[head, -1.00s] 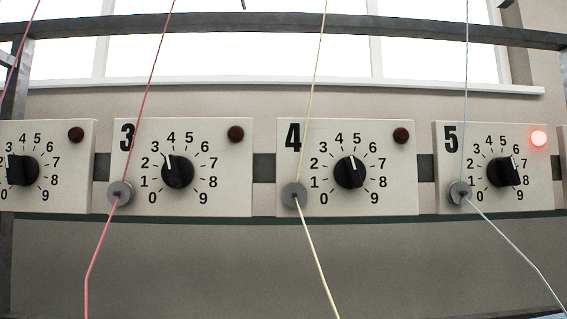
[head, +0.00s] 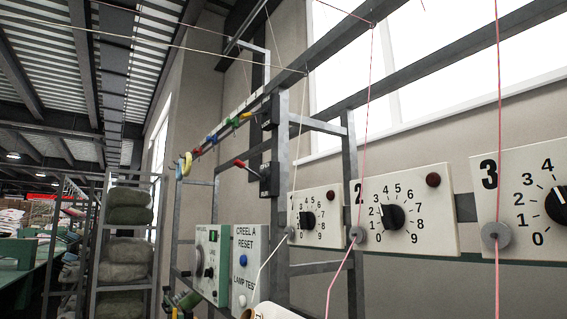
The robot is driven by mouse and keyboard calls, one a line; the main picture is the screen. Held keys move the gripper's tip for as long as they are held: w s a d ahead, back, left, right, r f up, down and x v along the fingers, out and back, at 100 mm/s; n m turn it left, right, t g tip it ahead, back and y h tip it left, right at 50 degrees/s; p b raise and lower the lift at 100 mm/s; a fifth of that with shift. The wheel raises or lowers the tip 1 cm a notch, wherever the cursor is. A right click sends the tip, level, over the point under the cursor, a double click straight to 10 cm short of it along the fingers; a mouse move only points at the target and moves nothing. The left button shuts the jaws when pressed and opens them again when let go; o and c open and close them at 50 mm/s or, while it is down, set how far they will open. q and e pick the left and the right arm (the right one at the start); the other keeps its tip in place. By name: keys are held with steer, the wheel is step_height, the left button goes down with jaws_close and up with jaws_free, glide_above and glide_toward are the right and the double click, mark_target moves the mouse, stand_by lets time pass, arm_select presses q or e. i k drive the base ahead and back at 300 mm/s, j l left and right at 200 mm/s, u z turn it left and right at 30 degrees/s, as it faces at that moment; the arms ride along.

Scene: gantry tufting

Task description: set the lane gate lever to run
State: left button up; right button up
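No lever labelled as the lane gate lever can be read in the head view. A red-handled lever (head: 240,163) sticks out to the left from a dark box on the metal frame, left of centre. Neither of my grippers is in view.
A green-sided control box (head: 212,262) stands left of a panel reading CREEL A RESET and LAMP TEST (head: 245,232). Dial panels (head: 405,250) with threads run along the right. A rack of rolled bundles (head: 128,215) and an aisle lie to the left.

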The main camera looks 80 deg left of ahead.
mark_target(237, 162)
steer(key=u, duration=2.95)
steer(key=j+u, duration=0.15)
steer(key=j, duration=0.4)
steer(key=k, duration=0.05)
